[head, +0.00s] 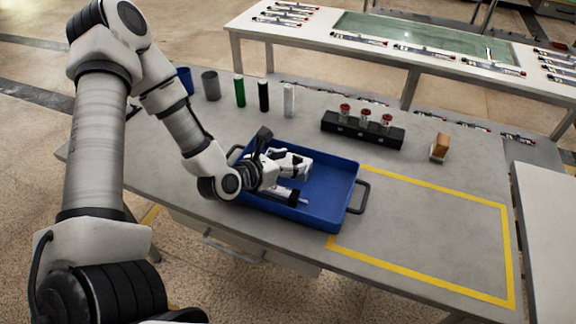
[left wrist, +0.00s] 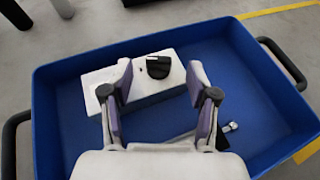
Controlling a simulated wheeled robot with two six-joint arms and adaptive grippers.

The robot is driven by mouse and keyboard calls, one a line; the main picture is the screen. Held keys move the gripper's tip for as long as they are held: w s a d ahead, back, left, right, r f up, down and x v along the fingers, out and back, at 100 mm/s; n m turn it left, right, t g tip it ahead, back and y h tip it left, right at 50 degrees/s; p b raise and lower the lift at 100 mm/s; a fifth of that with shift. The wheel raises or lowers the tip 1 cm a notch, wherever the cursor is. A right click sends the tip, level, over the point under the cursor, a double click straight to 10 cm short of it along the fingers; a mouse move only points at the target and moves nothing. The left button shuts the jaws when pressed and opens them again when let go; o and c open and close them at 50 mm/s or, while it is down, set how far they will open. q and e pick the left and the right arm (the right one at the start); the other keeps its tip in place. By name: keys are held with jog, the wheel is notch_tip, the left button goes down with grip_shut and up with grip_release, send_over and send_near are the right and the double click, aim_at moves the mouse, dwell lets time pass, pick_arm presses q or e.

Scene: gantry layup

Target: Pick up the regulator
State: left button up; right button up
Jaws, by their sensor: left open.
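The regulator, a white block with a black knob on top, lies in the blue tray (head: 318,222) and shows in the left wrist view (left wrist: 140,83). My left gripper (head: 287,178) reaches into the tray from the left. In the left wrist view its fingers (left wrist: 161,82) are spread apart, with the knob and part of the block seen between them. The left finger covers part of the block. I cannot tell whether either finger touches it. In the head view the gripper and the block are hard to separate. My right gripper is not in view.
A small silver and black part (left wrist: 229,127) lies in the tray beside the right finger. Behind stand green (head: 240,91), black (head: 263,95) and white (head: 289,99) cylinders and a black rack (head: 345,127) with red-topped parts. The yellow-outlined area (head: 440,225) on the right is clear.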

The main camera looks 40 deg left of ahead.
pick_arm(q)
jog(key=shift+x, duration=0.85)
grip_shut()
